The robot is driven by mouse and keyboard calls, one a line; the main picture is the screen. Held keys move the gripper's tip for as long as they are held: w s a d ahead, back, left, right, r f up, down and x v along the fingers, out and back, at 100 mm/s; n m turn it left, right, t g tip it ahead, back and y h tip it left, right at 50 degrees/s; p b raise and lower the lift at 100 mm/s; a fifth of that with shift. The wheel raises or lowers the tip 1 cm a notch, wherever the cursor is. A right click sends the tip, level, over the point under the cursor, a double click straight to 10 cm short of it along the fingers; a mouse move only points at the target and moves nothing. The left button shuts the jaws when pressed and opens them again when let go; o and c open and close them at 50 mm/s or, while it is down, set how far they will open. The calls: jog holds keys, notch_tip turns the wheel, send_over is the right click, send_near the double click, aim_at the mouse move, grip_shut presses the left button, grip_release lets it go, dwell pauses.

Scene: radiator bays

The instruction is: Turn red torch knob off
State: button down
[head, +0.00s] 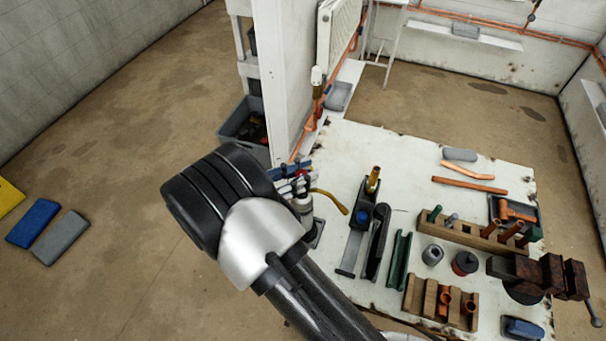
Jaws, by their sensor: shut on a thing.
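Small red and blue parts show just above the canister. I cannot tell which of them is the red knob or how far it is turned. My arm crosses the lower middle of the head view and covers the area left of the torch.
The worktop (403,150) holds a black hand tool (376,243), green channel (400,260), wooden pipe racks (470,232), copper pipes (470,184) and a rusty vise (540,275). A white partition (280,70) and grey bin (242,122) stand behind. Floor at left is mostly clear.

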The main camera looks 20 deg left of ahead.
jog(key=c, duration=1.3)
grip_release()
jog(key=v, duration=1.2)
